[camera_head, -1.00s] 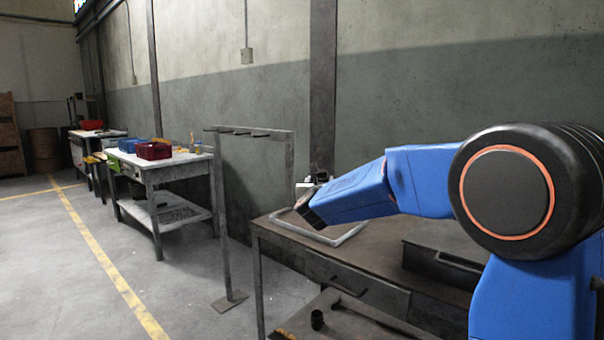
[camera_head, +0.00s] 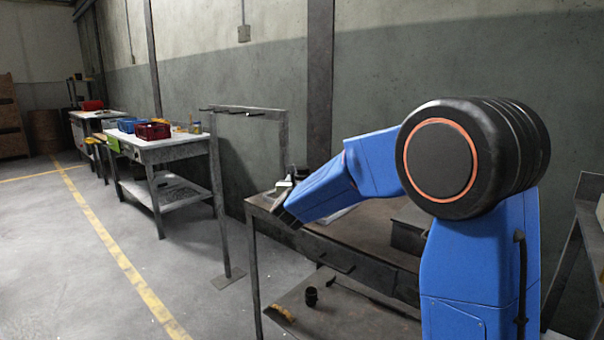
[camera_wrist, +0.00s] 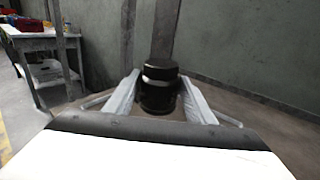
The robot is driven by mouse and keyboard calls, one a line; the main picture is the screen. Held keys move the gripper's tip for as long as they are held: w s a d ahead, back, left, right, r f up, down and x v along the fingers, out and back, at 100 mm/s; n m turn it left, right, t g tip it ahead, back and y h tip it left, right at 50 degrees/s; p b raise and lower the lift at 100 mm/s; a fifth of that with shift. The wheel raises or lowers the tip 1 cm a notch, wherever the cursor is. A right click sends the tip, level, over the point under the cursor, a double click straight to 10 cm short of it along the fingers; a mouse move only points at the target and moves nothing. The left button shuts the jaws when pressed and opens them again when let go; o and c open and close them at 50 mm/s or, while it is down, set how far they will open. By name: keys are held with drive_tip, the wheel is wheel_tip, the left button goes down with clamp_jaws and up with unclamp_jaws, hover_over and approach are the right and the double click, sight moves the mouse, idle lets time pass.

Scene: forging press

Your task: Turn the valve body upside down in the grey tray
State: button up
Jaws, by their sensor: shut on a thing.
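A dark, glossy valve body (camera_wrist: 158,92) with a lighter band stands between the two pale fingers of my gripper (camera_wrist: 158,78) in the wrist view. The gripper is shut on it. The grey tray (camera_wrist: 229,120) shows as thin rim pieces on both sides of the fingers. I cannot tell whether the valve body touches the tray. In the head view my gripper (camera_head: 284,188) is over the left end of the dark worktable, and my arm hides most of the tray and the valve body.
The worktable (camera_head: 385,225) has a dark box (camera_head: 408,232) at its right and a lower shelf with a small black cup (camera_head: 311,296). A grey metal frame (camera_head: 218,190) stands at its left. A bench with red and blue bins (camera_head: 152,131) is farther back. Floor at left is clear.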

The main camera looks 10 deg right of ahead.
drive_tip(key=shift+f, duration=2.7)
drive_tip(key=o, duration=1.2)
drive_tip(key=shift+s, duration=0.1)
